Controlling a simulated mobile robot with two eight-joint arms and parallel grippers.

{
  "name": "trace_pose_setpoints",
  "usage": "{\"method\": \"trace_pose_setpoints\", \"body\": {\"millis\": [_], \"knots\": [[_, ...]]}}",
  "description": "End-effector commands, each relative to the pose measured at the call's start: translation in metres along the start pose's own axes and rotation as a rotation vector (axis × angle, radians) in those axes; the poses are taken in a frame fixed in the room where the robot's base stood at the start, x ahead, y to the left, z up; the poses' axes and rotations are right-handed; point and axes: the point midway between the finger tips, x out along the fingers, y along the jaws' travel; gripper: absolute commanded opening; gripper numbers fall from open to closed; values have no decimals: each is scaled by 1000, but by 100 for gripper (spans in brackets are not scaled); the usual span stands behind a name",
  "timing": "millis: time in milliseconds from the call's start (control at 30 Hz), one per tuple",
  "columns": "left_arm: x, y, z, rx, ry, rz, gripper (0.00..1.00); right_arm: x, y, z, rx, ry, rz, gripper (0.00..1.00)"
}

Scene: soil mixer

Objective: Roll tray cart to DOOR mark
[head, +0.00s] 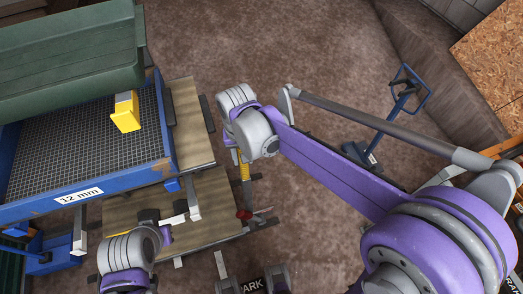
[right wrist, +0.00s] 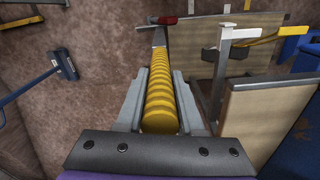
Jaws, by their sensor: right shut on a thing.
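My right gripper (head: 243,162) is shut on a yellow ribbed handle (right wrist: 160,97), which lies lengthwise between its fingers in the right wrist view. The handle also shows in the head view (head: 244,171), with a red part (head: 243,214) beyond it. The handle is beside wooden panels (head: 215,207), seemingly part of the cart; how they join is unclear. My left gripper (head: 150,217) is at the lower left near a pale bracket; whether its fingers are open or shut is unclear. No DOOR mark is readable.
A blue-framed mesh screen marked 12 mm (head: 78,194) carries a yellow block (head: 125,112) under a green bin (head: 70,55). A blue-handled stand (head: 404,92) is at the upper right. A partly hidden plate reading ARK (head: 250,285) is at the bottom. Brown floor (head: 290,50) is clear upper middle.

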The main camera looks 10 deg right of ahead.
Motion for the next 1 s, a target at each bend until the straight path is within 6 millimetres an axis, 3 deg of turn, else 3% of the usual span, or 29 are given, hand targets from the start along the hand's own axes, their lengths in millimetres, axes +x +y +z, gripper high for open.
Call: {"method": "trace_pose_setpoints", "body": {"millis": [600, 1000], "knots": [[3, 0, 2, 0, -1, 0, 0, 0, -117, 24, -5, -1, -2, 0], [3, 0, 2, 0, -2, 0, 0, 0, -176, 35, -3, 0, -1, 0]]}}
